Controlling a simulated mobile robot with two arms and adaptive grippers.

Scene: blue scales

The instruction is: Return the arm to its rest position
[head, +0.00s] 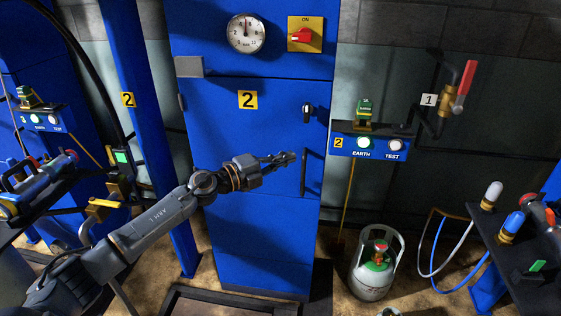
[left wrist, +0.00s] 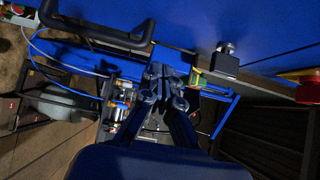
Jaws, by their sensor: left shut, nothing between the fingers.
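My left arm (head: 155,218) comes in from the lower left in the head view and reaches toward the middle. My left gripper (head: 288,158) is at its end, in front of the blue cabinet (head: 250,212), just left of the dark vertical door handle (head: 303,173). I cannot tell from the head view whether it touches the door. In the left wrist view, the gripper fingers (left wrist: 167,98) are together, with nothing between them. The handle bar (left wrist: 95,32) shows at the upper left there. My right gripper is in neither view.
The cabinet door is closed, with a dark knob (head: 307,110) above the handle. A red switch (head: 303,37) and a gauge (head: 246,34) sit higher. An EARTH/TEST box (head: 369,147) and a gas cylinder (head: 375,268) stand right. A dark bench (head: 520,262) is at the right edge.

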